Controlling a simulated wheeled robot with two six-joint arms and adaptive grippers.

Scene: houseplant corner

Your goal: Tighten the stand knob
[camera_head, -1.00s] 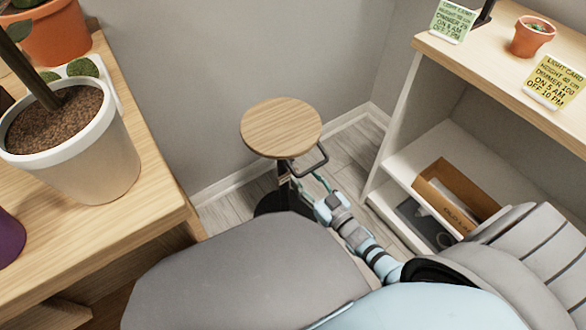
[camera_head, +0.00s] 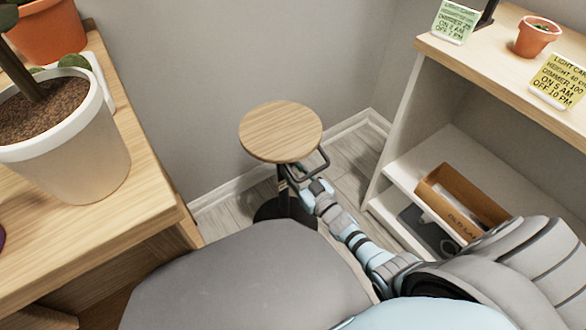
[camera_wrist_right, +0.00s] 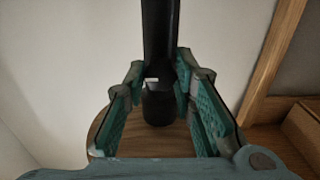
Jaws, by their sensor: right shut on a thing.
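The stand has a round wooden top (camera_head: 281,131) and a black post and foot in the floor corner between the two pieces of furniture. My right gripper (camera_head: 296,183) is at the post just under the top. In the right wrist view the dark stand knob (camera_wrist_right: 158,106) sits between the teal-padded fingers of my right gripper (camera_wrist_right: 163,85), which is shut on it. The black post (camera_wrist_right: 160,30) rises behind the knob there. A small white mark shows at the knob's upper edge. In the head view the knob is hidden. My left gripper is not in view.
A wooden table at left holds a large white pot (camera_head: 70,150) and an orange pot (camera_head: 48,35). The white shelf unit at right holds a small terracotta pot (camera_head: 536,36), cards (camera_head: 560,82) and an open box (camera_head: 462,200).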

